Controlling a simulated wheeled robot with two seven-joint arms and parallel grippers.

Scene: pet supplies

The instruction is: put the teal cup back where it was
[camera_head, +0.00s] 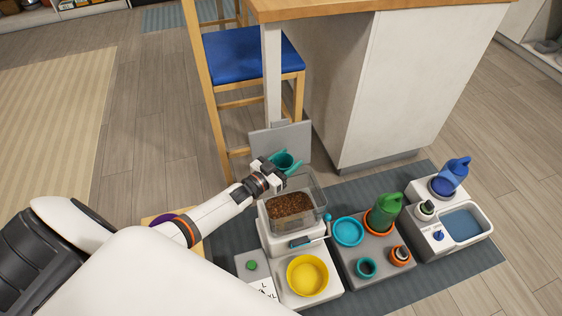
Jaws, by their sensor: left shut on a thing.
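My left gripper (277,170) reaches in from the left and is shut on the teal cup (286,161). It holds the cup above the back edge of a clear bin (314,190) of brown kibble (289,207). The gripper partly hides the cup, and I cannot see what is inside it. A grey panel (283,138) stands upright behind the bin. My right gripper is not in view.
In front of the bin is a yellow bowl (307,276). To the right are a teal dish (348,232), a small teal pot (366,268), a green jug (383,213) and a blue jug (450,177). A blue-seated chair (245,54) and a counter (400,85) stand behind.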

